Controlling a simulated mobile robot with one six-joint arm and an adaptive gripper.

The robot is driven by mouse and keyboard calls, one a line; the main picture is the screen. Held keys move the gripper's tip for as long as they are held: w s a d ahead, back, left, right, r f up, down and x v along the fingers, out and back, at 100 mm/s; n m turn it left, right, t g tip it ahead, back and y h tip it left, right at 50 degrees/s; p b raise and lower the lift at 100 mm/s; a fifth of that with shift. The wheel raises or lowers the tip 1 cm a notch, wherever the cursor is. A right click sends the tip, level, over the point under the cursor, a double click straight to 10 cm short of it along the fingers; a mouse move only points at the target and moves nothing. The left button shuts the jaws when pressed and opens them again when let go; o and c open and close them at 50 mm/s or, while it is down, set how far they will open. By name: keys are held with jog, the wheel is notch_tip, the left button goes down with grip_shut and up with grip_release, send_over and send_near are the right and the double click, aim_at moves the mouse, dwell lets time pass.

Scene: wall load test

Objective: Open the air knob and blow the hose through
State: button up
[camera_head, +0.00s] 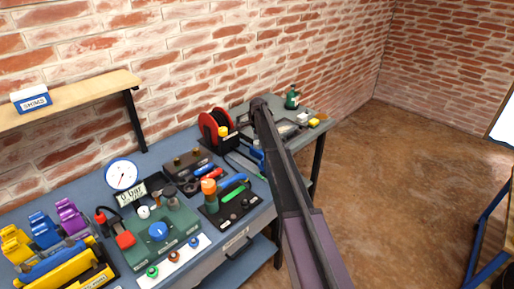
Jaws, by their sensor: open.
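A green block (180,221) on the bench carries a round blue knob (158,231), a small white knob (143,211) and a red part (125,240). Which knob is the air knob I cannot tell for sure. Behind it stands a round white gauge (123,174) with a display (131,195) reading "0 bar". A red reel (207,129) with a dark centre stands at the back of the bench; whether it holds the hose is unclear. My dark arm reaches over the bench's right part, right of the reel. My gripper cannot be made out.
Yellow, blue and purple holders (72,214) stand at the left. An orange-topped tool (209,187) stands on a dark tray right of the green block. A shelf (75,101) with a SHIMS box (31,98) hangs on the brick wall.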

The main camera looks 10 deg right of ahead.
jog(key=shift+f, duration=0.35)
